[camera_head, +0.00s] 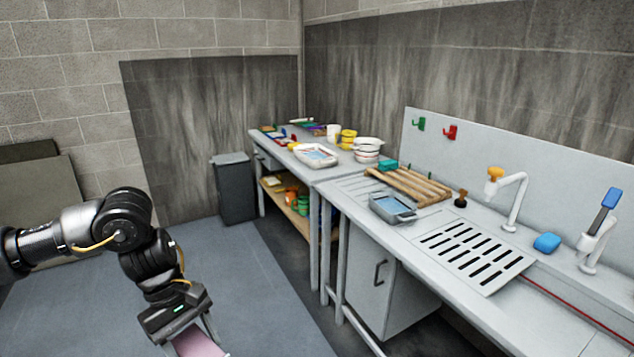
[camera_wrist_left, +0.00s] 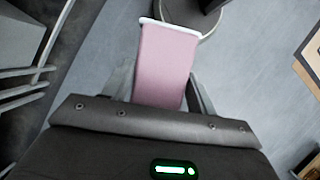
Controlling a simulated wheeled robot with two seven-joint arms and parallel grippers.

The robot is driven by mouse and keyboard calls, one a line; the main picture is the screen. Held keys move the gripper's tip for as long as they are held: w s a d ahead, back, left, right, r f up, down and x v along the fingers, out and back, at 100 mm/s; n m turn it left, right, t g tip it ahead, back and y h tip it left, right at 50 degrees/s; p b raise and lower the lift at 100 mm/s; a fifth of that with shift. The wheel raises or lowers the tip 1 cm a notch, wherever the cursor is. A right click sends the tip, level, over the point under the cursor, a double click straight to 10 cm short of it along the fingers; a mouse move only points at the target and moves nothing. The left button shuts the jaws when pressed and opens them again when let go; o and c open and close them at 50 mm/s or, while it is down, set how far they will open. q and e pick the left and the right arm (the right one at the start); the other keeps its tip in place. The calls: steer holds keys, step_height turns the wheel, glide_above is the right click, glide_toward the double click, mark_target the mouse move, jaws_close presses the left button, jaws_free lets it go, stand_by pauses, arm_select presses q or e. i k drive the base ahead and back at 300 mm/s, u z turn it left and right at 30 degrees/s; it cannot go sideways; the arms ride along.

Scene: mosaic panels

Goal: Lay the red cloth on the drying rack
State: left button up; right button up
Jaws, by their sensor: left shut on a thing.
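My left gripper (camera_head: 196,335) is at the lower left of the head view, over the grey floor and well away from the counter. It is shut on a pink, flat cloth-like piece (camera_wrist_left: 167,58) with a white far edge; only a bit of it shows in the head view (camera_head: 200,345). No plainly red cloth shows. A wooden slatted rack (camera_head: 428,187) lies on the counter and may be the drying rack. A slotted drainer plate (camera_head: 470,252) is nearer along the same counter. My right gripper is not in view.
A dark bin (camera_head: 234,187) stands behind. Floor on the left is open.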

mark_target(406, 177)
steer(key=u, duration=0.5)
steer(key=i, duration=1.8)
steer(key=z, duration=0.85)
steer(key=i, duration=0.95)
steer(key=z, duration=1.45)
steer(key=i, duration=0.45)
steer(key=z, duration=0.35)
